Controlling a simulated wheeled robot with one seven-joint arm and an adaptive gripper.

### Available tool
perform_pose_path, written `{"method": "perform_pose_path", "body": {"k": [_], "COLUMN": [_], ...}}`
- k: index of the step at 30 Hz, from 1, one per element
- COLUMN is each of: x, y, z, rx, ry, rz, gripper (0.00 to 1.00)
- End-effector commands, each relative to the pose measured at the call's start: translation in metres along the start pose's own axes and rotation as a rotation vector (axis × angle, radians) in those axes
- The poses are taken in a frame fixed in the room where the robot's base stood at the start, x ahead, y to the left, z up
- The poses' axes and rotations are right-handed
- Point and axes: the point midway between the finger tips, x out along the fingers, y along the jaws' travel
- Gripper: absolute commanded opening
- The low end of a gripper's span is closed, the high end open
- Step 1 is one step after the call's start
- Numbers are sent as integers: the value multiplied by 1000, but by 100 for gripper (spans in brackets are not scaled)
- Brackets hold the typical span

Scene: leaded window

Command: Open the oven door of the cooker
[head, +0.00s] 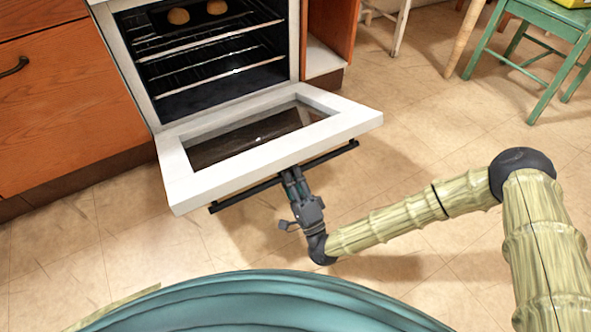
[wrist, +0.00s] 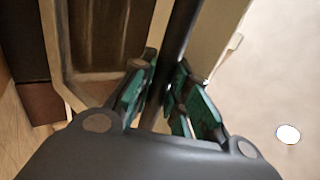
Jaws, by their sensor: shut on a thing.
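The oven door (head: 352,116) of the cooker is white with a dark glass window, and it is folded down far open, close to level. A black bar handle (head: 240,197) runs along its outer edge; it also shows in the wrist view (wrist: 183,25). My gripper (head: 291,175) is at the middle of this handle. In the wrist view my gripper (wrist: 160,98) has its green-padded fingers on both sides of the bar, shut on it. The oven cavity (head: 190,100) is exposed, with wire racks and two round brown items (head: 178,16) on a dark tray.
Orange-brown wooden cabinets (head: 60,100) stand left of the cooker, and an open wooden unit (head: 328,35) stands to its right. A green stool (head: 548,45) is at the top right. The tiled floor (head: 420,140) right of the door is clear.

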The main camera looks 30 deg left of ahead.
Motion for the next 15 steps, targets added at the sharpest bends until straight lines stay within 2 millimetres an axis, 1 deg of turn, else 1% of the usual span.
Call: {"method": "perform_pose_path", "body": {"k": [1,11,12,14,15], "x": [1,1,1,1,1], "y": [4,3,3,3,2], "z": [0,-1,-2,-2,-2], "rx": [-3,-4,-4,-4,-4], "ry": [0,1,1,2,2], "rz": [2,0,0,0,-1], "gripper": [0,0,18,29,36]}}
